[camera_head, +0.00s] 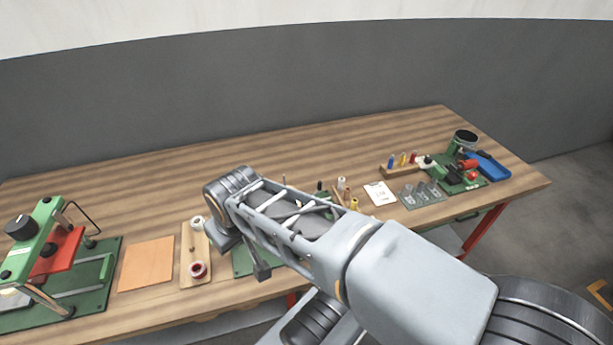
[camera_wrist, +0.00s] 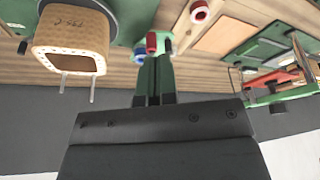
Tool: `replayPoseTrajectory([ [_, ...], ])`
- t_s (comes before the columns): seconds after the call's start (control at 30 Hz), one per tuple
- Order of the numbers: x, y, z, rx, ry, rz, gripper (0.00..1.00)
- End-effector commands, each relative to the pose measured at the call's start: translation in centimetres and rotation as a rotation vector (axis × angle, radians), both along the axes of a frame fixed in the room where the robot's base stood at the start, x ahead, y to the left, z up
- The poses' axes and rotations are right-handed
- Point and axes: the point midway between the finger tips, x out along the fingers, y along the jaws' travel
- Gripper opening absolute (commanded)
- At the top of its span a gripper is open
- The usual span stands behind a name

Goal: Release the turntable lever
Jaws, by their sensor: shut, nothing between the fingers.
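My gripper (camera_wrist: 154,70) shows in the wrist view with its two narrow green fingers together and nothing between them. In the head view my arm hides the gripper. A tan coil former marked with writing (camera_wrist: 72,42) is close by, left of the fingers in the wrist view, with two pale pins standing out of it. A green base plate (camera_head: 243,264) shows partly behind my arm in the head view. I cannot make out the turntable lever for certain; a small dark knob (camera_wrist: 22,47) shows at the left of the wrist view.
A green and red press (camera_head: 48,250) stands at the table's left. Beside it are an orange mat (camera_head: 147,264) and a wooden board (camera_head: 188,268) with spools. At the right are a white card (camera_head: 380,193), a blue tray (camera_head: 487,167) and a black cup (camera_head: 465,139). The table's back is clear.

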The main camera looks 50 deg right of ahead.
Motion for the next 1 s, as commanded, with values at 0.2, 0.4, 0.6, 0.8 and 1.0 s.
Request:
replayPoseTrajectory([
  [0.2,0.5,-0.4,0.3,-0.002,0.011,-0.027,0.0],
  [0.4,4.9,-3.7,1.5,-0.033,0.105,-0.257,0.0],
  [0.6,12.0,-11.3,1.4,-0.122,0.224,-0.693,0.0],
  [0.8,16.4,-18.8,-0.8,-0.231,0.275,-1.071,0.0],
  [1.0,18.7,-25.5,-4.1,-0.348,0.28,-1.385,0.0],
])
